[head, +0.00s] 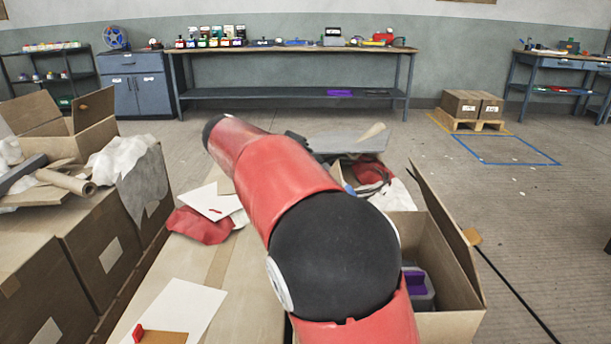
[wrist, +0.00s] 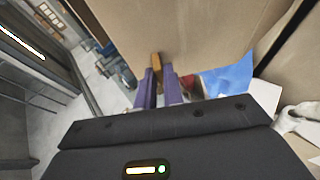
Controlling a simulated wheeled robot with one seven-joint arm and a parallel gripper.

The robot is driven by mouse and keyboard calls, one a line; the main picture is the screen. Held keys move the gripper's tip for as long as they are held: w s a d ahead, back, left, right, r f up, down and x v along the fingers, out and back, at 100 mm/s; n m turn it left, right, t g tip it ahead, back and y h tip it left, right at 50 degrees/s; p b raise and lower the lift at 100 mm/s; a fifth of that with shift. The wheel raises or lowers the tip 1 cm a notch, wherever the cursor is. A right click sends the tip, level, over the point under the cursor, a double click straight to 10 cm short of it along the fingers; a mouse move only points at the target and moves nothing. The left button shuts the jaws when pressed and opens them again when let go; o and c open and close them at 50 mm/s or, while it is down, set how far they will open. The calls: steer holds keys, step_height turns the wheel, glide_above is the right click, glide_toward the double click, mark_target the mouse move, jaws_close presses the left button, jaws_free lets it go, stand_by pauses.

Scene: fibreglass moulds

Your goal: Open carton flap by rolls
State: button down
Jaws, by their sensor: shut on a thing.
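In the wrist view, the purple fingers of my gripper (wrist: 159,89) are shut on a small orange-brown tab (wrist: 156,62). The tab lies against a broad brown cardboard panel (wrist: 205,35); how far the flap stands open is unclear. In the head view my red arm covers the middle, and my gripper cannot be made out. A cardboard tube (head: 66,182) lies on the cartons at left. The right carton (head: 429,249) has an upright flap (head: 443,232) with an orange-brown tab (head: 472,236).
An open carton (head: 92,138) stands on stacked cartons at left, among crumpled white wrapping (head: 125,158). A red cloth (head: 199,226) and white papers lie near my arm. The right carton holds a grey-and-purple object (head: 416,283). Floor at the right is mostly clear.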

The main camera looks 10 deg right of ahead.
steer(key=shift+w+a, duration=0.1)
steer(key=shift+a, duration=0.5)
steer(key=c, duration=1.5)
jaws_free()
steer(key=shift+a+f, duration=0.1)
steer(key=v, duration=0.7)
steer(key=shift+a+r, duration=0.25)
steer(key=shift+r, duration=0.05)
